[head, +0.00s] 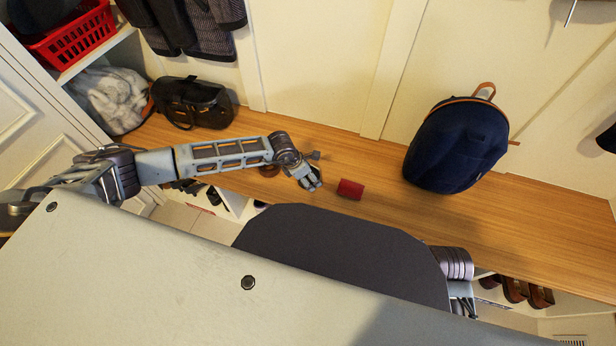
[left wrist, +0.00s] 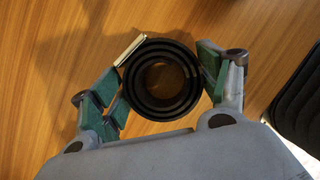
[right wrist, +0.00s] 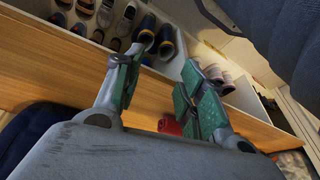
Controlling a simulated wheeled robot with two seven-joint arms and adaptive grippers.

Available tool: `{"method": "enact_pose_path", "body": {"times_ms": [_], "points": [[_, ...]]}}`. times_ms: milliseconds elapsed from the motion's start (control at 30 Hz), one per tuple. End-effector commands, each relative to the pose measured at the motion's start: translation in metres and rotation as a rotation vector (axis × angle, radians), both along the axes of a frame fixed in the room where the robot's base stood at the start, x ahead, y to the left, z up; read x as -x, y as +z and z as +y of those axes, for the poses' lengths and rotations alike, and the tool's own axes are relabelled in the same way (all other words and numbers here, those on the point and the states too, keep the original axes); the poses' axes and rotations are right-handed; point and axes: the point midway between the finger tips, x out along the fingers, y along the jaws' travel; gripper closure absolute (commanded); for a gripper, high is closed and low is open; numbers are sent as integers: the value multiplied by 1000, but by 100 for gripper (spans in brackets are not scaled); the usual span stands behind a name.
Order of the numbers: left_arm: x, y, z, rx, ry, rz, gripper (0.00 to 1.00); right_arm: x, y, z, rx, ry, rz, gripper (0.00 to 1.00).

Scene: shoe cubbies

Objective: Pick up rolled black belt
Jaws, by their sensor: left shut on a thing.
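The rolled black belt (left wrist: 162,78) shows in the left wrist view as a black coil with a gold buckle (left wrist: 130,47) on its upper left. My left gripper (left wrist: 166,74) is shut on it, with a green-padded finger on each side of the coil. In the head view my left gripper (head: 312,182) is over the wooden bench, just left of a red roll; the black belt cannot be made out there. My right gripper (right wrist: 158,88) is open and empty in the right wrist view, its fingers wide apart.
The red roll (head: 350,189) lies on the bench (head: 560,218). A navy backpack (head: 458,145) stands to the right and a black bag (head: 193,102) at the back left. Shoes (right wrist: 165,42) fill cubbies below the bench. The bench is clear between bag and backpack, toward the wall.

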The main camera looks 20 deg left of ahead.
Motion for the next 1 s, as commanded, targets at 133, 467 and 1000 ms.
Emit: {"method": "enact_pose_path", "body": {"times_ms": [133, 467, 1000], "points": [[0, 3, 0, -1, 0, -1, 51, 0, 1, 0, -2, -2, 0, 60], [-1, 34, 1, -1, 1, -2, 51, 1, -8, -1, 8, -3, 19, 60], [0, 98, 0, 0, -1, -1, 51, 1, -35, -6, 31, -7, 62, 60]]}}
